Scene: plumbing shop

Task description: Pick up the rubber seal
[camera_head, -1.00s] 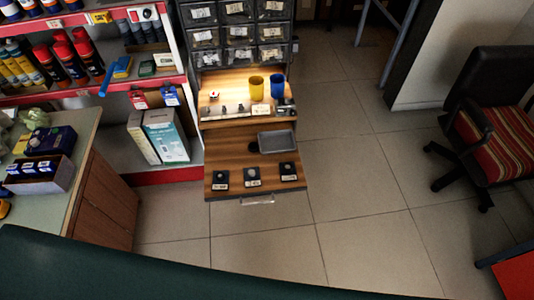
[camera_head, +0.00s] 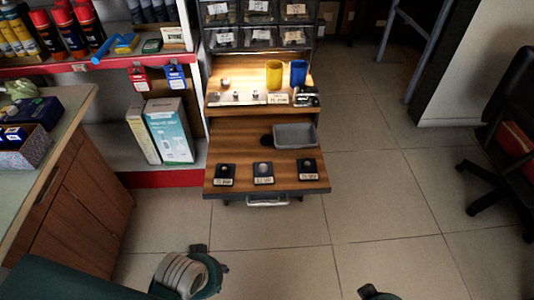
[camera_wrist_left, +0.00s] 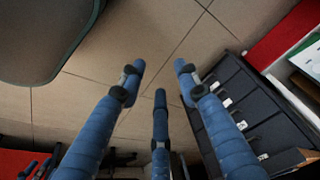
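I cannot tell for certain which thing is the rubber seal. Three small black pads with labels sit in a row on the lower wooden shelf: a left pad (camera_head: 224,172), a middle pad (camera_head: 263,173) and a right pad (camera_head: 309,169). Each seems to carry a small round piece, too small to identify. Several tiny parts (camera_head: 237,96) lie on the lit upper shelf. My left gripper (camera_wrist_left: 158,78) shows in the left wrist view with blue fingers spread and nothing between them, above the tiled floor and away from the shelf. My right gripper is not in view.
A grey tray (camera_head: 295,135) lies behind the pads. A yellow cup (camera_head: 274,74) and a blue cup (camera_head: 298,75) stand on the upper shelf. A counter (camera_head: 68,170) is at left and a black chair (camera_head: 515,130) at right. The floor before the shelf is clear.

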